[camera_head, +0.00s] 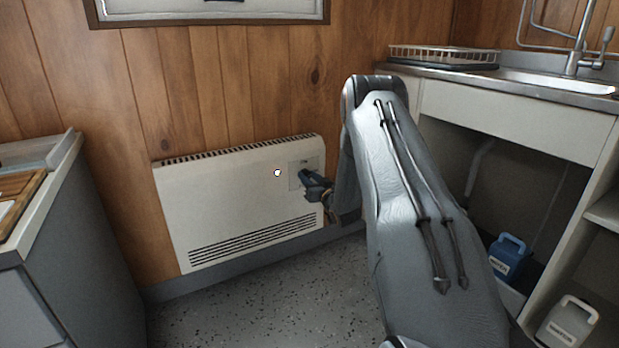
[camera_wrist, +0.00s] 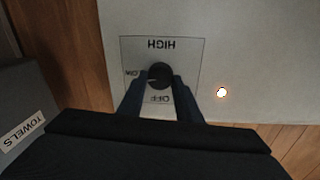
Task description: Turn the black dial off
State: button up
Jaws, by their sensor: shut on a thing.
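The black dial (camera_wrist: 160,73) sits on a grey square plate (camera_wrist: 188,50) on the front of a white wall heater (camera_head: 230,205). In the wrist view the labels are upside down: HIGH above the dial, OFF below it, and a small label at left that looks like LOW. The dial's pointer is too dark and small to read surely. My gripper (camera_wrist: 160,80) has its blue fingers shut on the dial, one on each side. In the head view my gripper (camera_head: 309,181) reaches the plate from the right and hides the dial. A round light (camera_wrist: 221,92) on the heater glows.
A sink counter (camera_head: 510,78) with a dish rack stands at right, with blue (camera_head: 509,257) and white (camera_head: 568,322) jugs below. A grey cabinet (camera_head: 80,225) stands at left. Bare speckled floor (camera_head: 270,300) lies before the heater.

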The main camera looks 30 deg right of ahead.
jog(key=n+p, duration=0.1)
jog(key=n, duration=0.3)
jog(key=shift+a+f+n+t+y+p, duration=0.15)
jog(key=shift+n+p, duration=0.3)
jog(key=shift+n, duration=1.7)
jog(key=shift+d+f+n+t+y+p, duration=0.1)
jog(key=shift+n+y+p, duration=0.3)
jog(key=shift+n, duration=1.8)
jog(key=shift+a+f+n+t+y+p, duration=0.15)
jog(key=shift+n+p, duration=0.4)
jog(key=shift+n, duration=1.6)
jog(key=shift+r, duration=0.1)
jog(key=o, duration=1)
jog(key=shift+o, duration=0.2)
jog(key=shift+s, duration=0.1)
jog(key=s+p, duration=0.2)
jog(key=s, duration=0.5)
jog(key=shift+s+d+f, duration=0.2)
jog(key=shift+s+f, duration=0.05)
jog(key=shift+s, duration=0.1)
